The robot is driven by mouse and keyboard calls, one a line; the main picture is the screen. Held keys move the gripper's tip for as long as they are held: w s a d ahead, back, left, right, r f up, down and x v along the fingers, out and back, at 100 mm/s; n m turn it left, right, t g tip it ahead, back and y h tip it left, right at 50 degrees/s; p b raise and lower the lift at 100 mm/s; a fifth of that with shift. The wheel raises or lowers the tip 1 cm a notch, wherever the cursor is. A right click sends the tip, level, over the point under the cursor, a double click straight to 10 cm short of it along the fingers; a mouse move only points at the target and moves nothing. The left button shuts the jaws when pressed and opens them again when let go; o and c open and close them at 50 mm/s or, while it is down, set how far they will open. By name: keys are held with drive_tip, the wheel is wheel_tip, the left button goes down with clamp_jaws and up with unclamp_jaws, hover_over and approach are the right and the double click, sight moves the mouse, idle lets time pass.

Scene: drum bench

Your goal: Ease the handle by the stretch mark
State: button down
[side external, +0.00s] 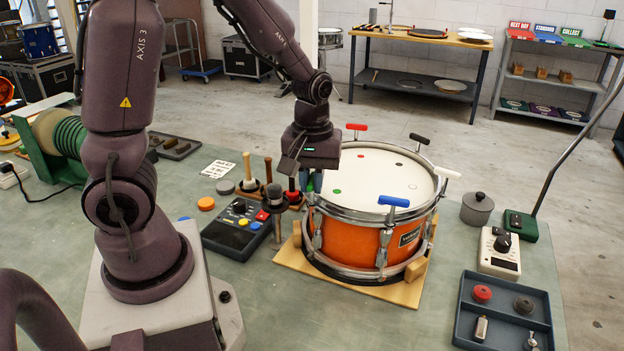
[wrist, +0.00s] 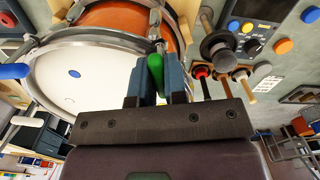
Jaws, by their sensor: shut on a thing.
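An orange drum (side external: 345,240) with a white head (side external: 372,178) and chrome rim sits on a wooden base (side external: 300,262). Red (side external: 357,127), black (side external: 420,139), white (side external: 447,172) and blue (side external: 394,201) handles stand around its rim, with coloured dots on the head. My gripper (side external: 314,180) is at the drum's left rim, by the green dot (side external: 333,190). In the wrist view my gripper (wrist: 158,84) is shut on a green handle (wrist: 155,70), one finger on each side. I cannot make out a stretch mark.
Close left of the drum stand a tool rack with mallets (side external: 267,172) and a dark knob-topped post (side external: 277,198). A control box (side external: 238,230) lies beyond. A lidded grey pot (side external: 477,208), a cream meter (side external: 499,250) and a parts tray (side external: 505,312) are to the right.

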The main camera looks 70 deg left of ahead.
sight(312, 178)
drive_tip(key=c, duration=1.2)
unclamp_jaws()
drive_tip(key=shift+o, duration=0.2)
drive_tip(key=shift+r, duration=0.1)
wheel_tip(312, 178, up, 13)
drive_tip(key=s+d+r+m+t, duration=0.2)
drive_tip(key=s+d+m+t, duration=0.3)
drive_tip(key=s+d+m, duration=0.3)
drive_tip(key=m, duration=0.4)
drive_tip(key=shift+s+r+t, duration=0.3)
drive_tip(key=shift+r, duration=0.05)
